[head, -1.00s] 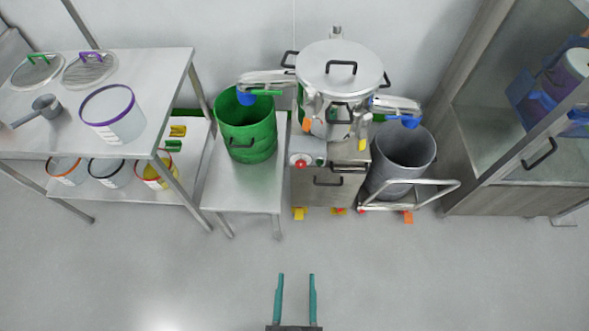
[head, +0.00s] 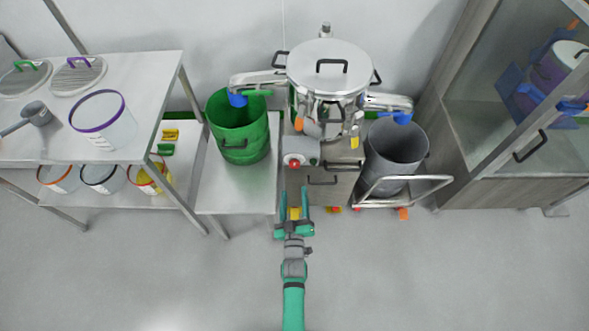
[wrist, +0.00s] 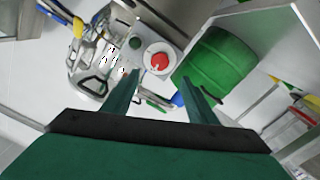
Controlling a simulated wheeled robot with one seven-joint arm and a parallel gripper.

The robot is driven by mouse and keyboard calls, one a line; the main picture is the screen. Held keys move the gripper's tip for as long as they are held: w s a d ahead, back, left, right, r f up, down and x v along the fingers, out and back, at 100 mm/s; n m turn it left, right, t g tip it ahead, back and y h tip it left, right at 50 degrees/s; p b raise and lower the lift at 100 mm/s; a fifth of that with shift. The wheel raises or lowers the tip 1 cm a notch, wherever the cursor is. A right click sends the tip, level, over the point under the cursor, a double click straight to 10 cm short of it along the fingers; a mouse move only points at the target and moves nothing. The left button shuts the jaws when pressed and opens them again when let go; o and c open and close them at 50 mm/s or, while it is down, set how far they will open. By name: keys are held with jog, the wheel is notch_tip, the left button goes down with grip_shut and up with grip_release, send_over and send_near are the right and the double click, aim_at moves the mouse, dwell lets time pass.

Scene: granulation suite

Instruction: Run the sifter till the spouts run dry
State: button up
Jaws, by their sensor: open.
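The sifter (head: 328,68) stands against the back wall, a round steel machine with a black-handled lid. Its left spout (head: 258,80) ends in a blue sleeve over a green drum (head: 238,130). Its right spout (head: 388,102) ends in a blue sleeve over a grey bin (head: 395,150). A control box (head: 301,152) with a red button (head: 294,163) and a green one (head: 314,162) is on the front. My gripper (head: 293,190) is open and empty, in front of and below the box. In the wrist view the red button (wrist: 158,61) shows beyond the fingers (wrist: 160,95). Flow inside the spouts cannot be seen.
The green drum stands on a low steel bench (head: 238,190). The grey bin rests on a trolley (head: 420,188). A steel table (head: 150,75) with tubs is at left, a glass-doored cabinet (head: 470,185) at right. The floor in front is clear.

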aim_at(294, 166)
jog(key=w, duration=1.1)
jog(key=shift+w, duration=0.3)
jog(key=shift+s, duration=0.1)
jog(key=c, duration=1.1)
jog(key=shift+o, duration=0.2)
